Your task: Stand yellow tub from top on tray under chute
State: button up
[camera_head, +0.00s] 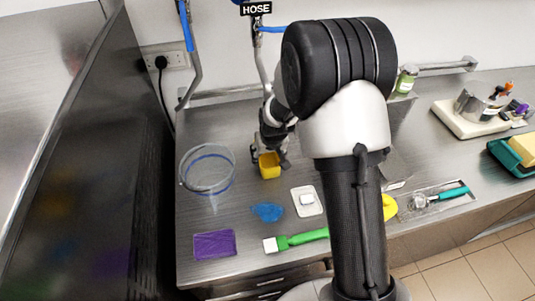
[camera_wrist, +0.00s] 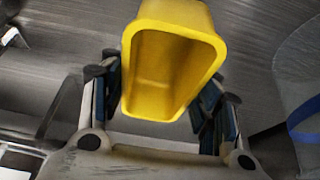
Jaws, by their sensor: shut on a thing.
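The yellow tub (camera_wrist: 207,50) is between the two fingers of my gripper (camera_wrist: 160,95) in the wrist view. Its open mouth faces the camera and its inside looks empty. In the head view the yellow tub (camera_head: 269,166) is over or on the steel counter, left of my arm. My gripper (camera_head: 268,150) is shut on it there. I cannot tell whether the tub touches the counter. My arm covers the middle of the head view. I cannot make out a chute or a tray under one in either view.
A purple cloth (camera_head: 214,244), blue cloth (camera_head: 267,211), small white dish (camera_head: 307,201) and green-handled brush (camera_head: 300,240) lie in front. A dark machine (camera_head: 110,190) borders the counter's left.

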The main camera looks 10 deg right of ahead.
jog(key=o, duration=1)
jog(key=shift+f, duration=0.1)
jog(key=shift+o, duration=0.2)
